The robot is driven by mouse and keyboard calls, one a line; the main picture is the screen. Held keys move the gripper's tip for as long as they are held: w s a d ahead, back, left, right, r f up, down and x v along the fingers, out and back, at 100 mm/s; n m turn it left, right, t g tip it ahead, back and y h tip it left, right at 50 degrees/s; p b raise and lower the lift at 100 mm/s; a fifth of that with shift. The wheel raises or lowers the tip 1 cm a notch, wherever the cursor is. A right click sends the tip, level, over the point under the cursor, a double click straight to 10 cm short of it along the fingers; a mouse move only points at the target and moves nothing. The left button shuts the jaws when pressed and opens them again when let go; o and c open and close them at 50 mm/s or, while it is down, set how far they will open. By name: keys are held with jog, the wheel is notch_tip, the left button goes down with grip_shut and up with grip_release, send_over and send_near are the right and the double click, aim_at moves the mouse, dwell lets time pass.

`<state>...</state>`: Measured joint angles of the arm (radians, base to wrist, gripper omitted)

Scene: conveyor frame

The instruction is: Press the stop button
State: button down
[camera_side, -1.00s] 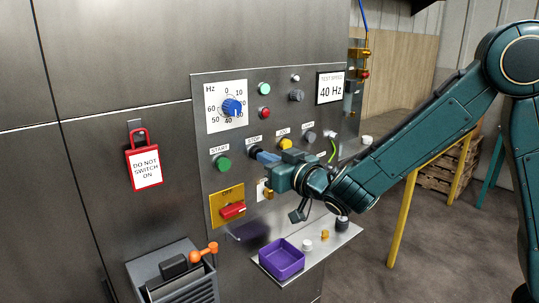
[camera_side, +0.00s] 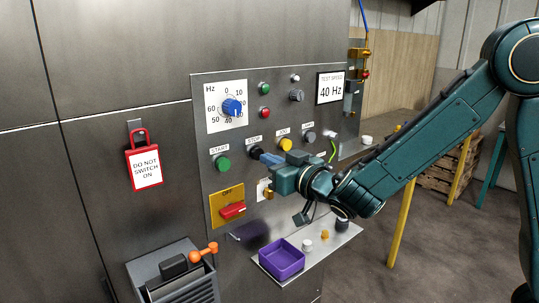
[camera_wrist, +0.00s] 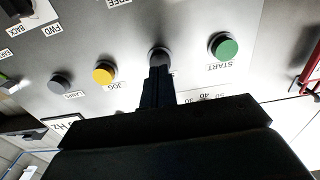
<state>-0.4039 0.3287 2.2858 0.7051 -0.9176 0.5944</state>
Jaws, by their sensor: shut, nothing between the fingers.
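The black stop button (camera_side: 256,150) sits on the grey control panel under the STOP label, right of the green start button (camera_side: 222,163). My gripper (camera_side: 268,158) is shut and empty, its tips pointing at the stop button. In the wrist view the closed fingers (camera_wrist: 158,84) line up with the stop button (camera_wrist: 160,57) and cover its near edge. I cannot tell whether the tips touch it.
A yellow jog button (camera_side: 286,144) is right of stop. A red rotary switch (camera_side: 233,210) on a yellow plate sits below. A shelf with a purple tray (camera_side: 270,265) juts out underneath. A red tag lock (camera_side: 144,165) hangs at left.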

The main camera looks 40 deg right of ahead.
jog(key=shift+s, duration=1.7)
jog(key=s+d+m+g+h, duration=0.4)
jog(key=s+d+g, duration=0.3)
jog(key=d, duration=0.4)
jog(key=s+a+f+n+g+y, duration=0.1)
jog(key=s+n+g+y, duration=0.3)
jog(key=s, duration=1.9)
jog(key=shift+a+g, duration=0.5)
jog(key=shift+g, duration=0.2)
